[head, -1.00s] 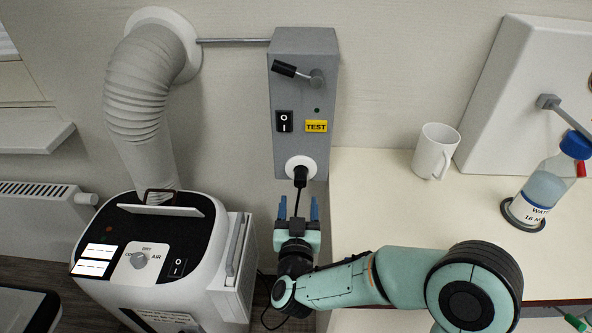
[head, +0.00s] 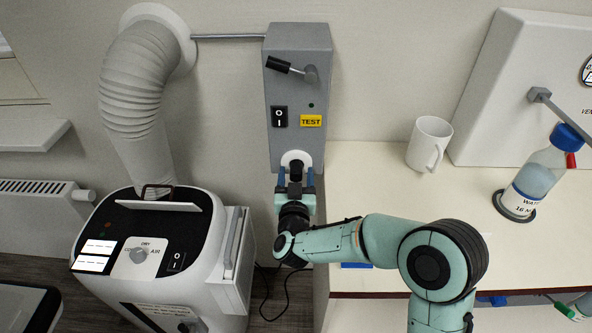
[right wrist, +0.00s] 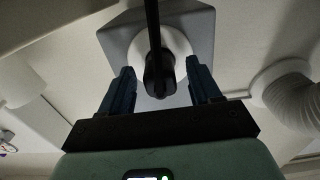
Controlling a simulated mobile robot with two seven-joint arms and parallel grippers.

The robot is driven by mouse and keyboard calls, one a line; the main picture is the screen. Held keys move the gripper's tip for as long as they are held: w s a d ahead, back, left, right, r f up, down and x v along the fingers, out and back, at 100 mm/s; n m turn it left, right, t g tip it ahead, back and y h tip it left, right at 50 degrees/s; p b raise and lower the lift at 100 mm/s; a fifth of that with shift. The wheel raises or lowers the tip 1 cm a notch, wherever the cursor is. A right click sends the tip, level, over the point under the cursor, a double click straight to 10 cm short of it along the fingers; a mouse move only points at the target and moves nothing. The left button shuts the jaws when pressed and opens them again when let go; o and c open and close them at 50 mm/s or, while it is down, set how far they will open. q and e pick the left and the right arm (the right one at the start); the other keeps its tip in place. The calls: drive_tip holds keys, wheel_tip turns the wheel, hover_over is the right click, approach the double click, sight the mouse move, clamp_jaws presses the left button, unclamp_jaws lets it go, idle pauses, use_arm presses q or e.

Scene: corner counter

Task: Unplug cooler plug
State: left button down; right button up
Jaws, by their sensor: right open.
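The black cooler plug (head: 296,171) sits in the round white socket (head: 297,157) at the bottom of the grey wall box (head: 297,120). In the right wrist view the plug (right wrist: 160,75) shows with its dark cable (right wrist: 152,22) across it. My right gripper (head: 296,179) is open, with its blue fingers on either side of the plug. In the right wrist view there is a gap between the plug and each finger of my right gripper (right wrist: 160,88). The white cooler (head: 160,250) stands at the lower left. My left gripper is not in view.
The box carries a black lever (head: 284,66), a black switch (head: 279,116) and a yellow TEST label (head: 311,121). The counter (head: 375,200) at the right holds a white mug (head: 429,143) and a water bottle (head: 535,180). A white hose (head: 133,100) rises from the cooler to the wall.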

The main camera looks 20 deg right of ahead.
sight(296, 178)
drive_tip(key=shift+w+d, duration=0.2)
drive_tip(key=shift+w, duration=0.2)
idle(1.2)
drive_tip(key=shift+c, duration=0.3)
clamp_jaws()
drive_tip(key=shift+b+v, duration=0.95)
drive_tip(key=shift+v, duration=2.05)
